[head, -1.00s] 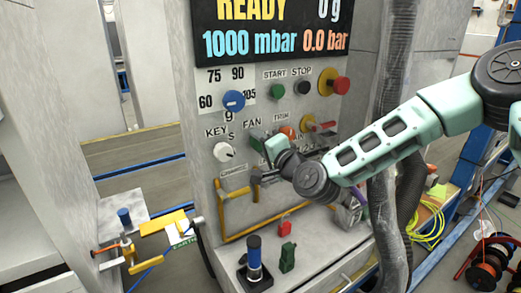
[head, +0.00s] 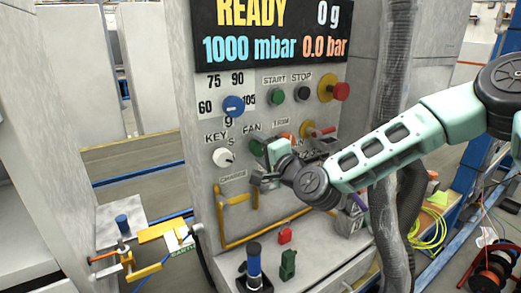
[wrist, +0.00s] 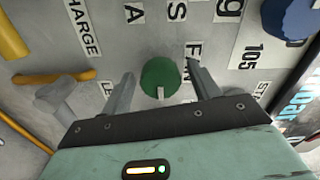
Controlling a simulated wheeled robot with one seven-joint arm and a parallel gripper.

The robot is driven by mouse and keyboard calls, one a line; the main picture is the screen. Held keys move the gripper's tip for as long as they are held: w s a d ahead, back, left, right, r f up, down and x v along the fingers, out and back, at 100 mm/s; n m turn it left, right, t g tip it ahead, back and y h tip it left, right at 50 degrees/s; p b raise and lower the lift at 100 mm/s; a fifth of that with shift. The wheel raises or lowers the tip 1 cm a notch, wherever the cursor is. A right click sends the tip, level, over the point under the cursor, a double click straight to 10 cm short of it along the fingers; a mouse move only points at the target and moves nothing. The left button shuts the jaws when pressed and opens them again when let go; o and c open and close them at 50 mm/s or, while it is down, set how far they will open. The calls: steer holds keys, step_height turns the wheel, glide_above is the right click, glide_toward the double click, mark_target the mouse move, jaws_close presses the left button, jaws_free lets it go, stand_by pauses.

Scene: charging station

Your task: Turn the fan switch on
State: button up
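The fan switch is a round green knob (head: 257,147) under the FAN label on the grey control panel (head: 185,100). In the wrist view the knob (wrist: 160,72) has a white mark on its edge nearest my gripper's body. My gripper (wrist: 160,75) is open, with one finger on each side of the knob and a visible gap to both. I cannot tell how deep the fingers reach past the knob. In the head view my gripper's teal body (head: 278,152) is close to the panel just right of the knob, and the fingers are mostly hidden.
The white key knob (head: 223,157) and blue dial (head: 234,105) are left of the switch. A red-and-yellow emergency button (head: 334,90) is upper right. A thick grey hose (head: 393,90) hangs at the right.

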steer(key=b+v, duration=0.3)
steer(key=v, duration=1.4)
steer(key=shift+s+b, duration=0.2)
steer(key=shift+b, duration=0.2)
steer(key=shift+d, duration=0.15)
steer(key=s+a+f+n+g+h+p, duration=0.2)
steer(key=s+a+f+n+g+h, duration=0.1)
steer(key=s+f+n+g, duration=0.75)
steer(key=s+d+r+n+g+h, duration=0.2)
steer(key=s+d+n+h, duration=0.1)
steer(key=s, duration=0.4)
steer(key=s+d+r+n+g+h, duration=0.2)
steer(key=s+d+r+n+h, duration=0.1)
steer(key=s+d, duration=0.3)
steer(key=shift+s+d+p, duration=0.2)
steer(key=shift+s+p, duration=0.15)
steer(key=shift+s, duration=0.3)
